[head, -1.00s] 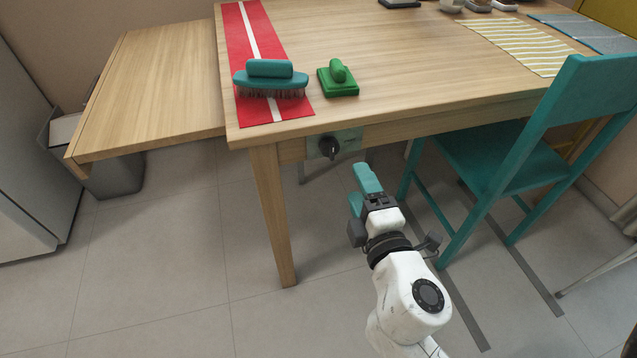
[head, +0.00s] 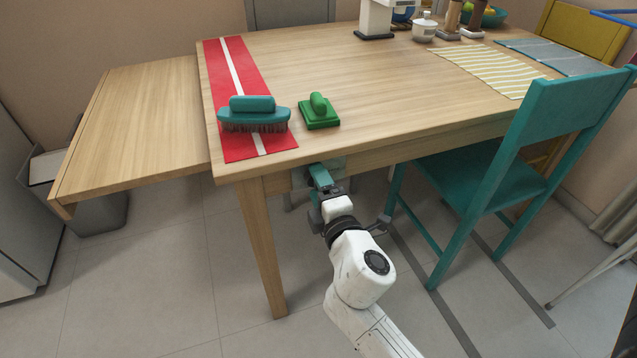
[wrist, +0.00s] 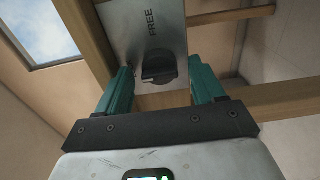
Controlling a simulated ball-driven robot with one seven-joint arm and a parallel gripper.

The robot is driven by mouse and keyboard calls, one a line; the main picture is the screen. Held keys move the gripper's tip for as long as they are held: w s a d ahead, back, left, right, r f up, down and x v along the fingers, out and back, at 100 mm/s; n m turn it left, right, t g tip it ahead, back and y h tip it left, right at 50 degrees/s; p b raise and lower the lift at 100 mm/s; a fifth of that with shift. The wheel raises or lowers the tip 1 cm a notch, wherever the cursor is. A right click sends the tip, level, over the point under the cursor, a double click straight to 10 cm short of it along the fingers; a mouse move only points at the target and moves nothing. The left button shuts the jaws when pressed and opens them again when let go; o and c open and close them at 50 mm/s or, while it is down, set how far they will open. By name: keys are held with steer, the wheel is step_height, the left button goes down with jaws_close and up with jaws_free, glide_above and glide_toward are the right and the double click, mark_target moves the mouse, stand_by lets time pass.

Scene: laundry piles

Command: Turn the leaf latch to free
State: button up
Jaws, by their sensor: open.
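The leaf latch is a dark round knob (wrist: 158,68) on a metal plate (wrist: 147,20) marked FREE, fixed under the table's front edge. In the wrist view the knob lies between and beyond my two teal fingers, with a gap to each side. My gripper (wrist: 160,95) is open and empty. The table leaf (head: 135,120) stands out level at the table's left end.
A teal brush (head: 252,115) sits on a red runner (head: 265,144), and a green block with a handle (head: 319,113) sits beside it. A table leg (head: 262,245) is left of my arm. A teal chair (head: 460,170) stands to the right.

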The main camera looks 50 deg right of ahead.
steer(key=shift+w+d, duration=0.15)
steer(key=c, duration=1.1)
